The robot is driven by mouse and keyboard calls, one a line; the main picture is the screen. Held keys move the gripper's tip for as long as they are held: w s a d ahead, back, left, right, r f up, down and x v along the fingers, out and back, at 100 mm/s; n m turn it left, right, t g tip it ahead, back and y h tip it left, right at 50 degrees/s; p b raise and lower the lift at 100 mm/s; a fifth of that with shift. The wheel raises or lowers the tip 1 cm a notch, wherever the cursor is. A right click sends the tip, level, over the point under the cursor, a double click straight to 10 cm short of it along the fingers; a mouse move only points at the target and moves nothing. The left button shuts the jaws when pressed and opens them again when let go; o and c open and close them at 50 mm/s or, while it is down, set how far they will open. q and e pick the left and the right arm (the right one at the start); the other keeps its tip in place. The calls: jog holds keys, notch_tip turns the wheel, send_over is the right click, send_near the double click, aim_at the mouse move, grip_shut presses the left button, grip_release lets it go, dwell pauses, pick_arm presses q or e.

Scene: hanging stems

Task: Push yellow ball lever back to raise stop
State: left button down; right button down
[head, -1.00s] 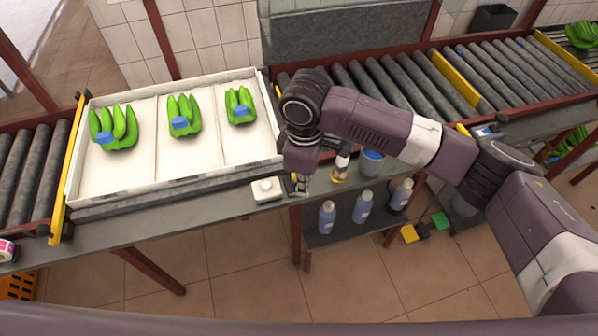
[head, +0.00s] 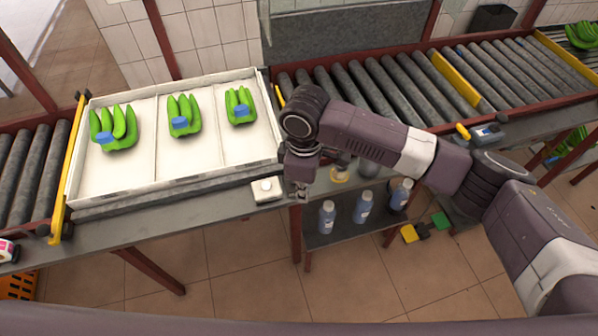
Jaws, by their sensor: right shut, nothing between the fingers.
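My right gripper (head: 298,192) is shut and empty, pointing down at the front edge of the conveyor, just right of a white box with a round knob. My left gripper is out of view.
The white tray (head: 120,186) holds three green banana bunches with blue tags. The white box (head: 267,190) stands on the front ledge. Blue-grey bottles (head: 327,217) stand on a lower shelf. Yellow bars cross the conveyor at left (head: 68,170) and right (head: 455,79).

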dwell(0.3)
jog(key=shift+w+a+b, duration=0.2)
jog(key=shift+w+a, duration=0.05)
jog(key=shift+w, duration=0.55)
jog(key=shift+w+a+b, duration=0.25)
jog(key=shift+w+a, duration=0.05)
jog(key=shift+w, duration=0.55)
jog(key=shift+w+a+b, duration=0.2)
jog(key=shift+w+a, duration=0.05)
jog(key=shift+w, duration=0.55)
jog(key=shift+w+a+f+b, duration=0.1)
jog(key=shift+w+a+b, duration=0.15)
jog(key=shift+w, duration=0.3)
jog(key=shift+w+a+r+b, duration=0.15)
jog(key=shift+w+b, duration=0.15)
jog(key=shift+w, duration=0.3)
jog(key=shift+w+a+f+b, duration=0.15)
jog(key=shift+w+a+b, duration=0.1)
jog(key=shift+w, duration=0.4)
jog(key=shift+s+d+r+p, duration=0.25)
jog(key=shift+s+p, duration=0.35)
jog(key=shift+p, duration=0.55)
notch_tip(320, 180, up, 10)
jog(key=p, duration=1)
jog(key=shift+f, duration=0.15)
jog(key=shift+f, duration=0.1)
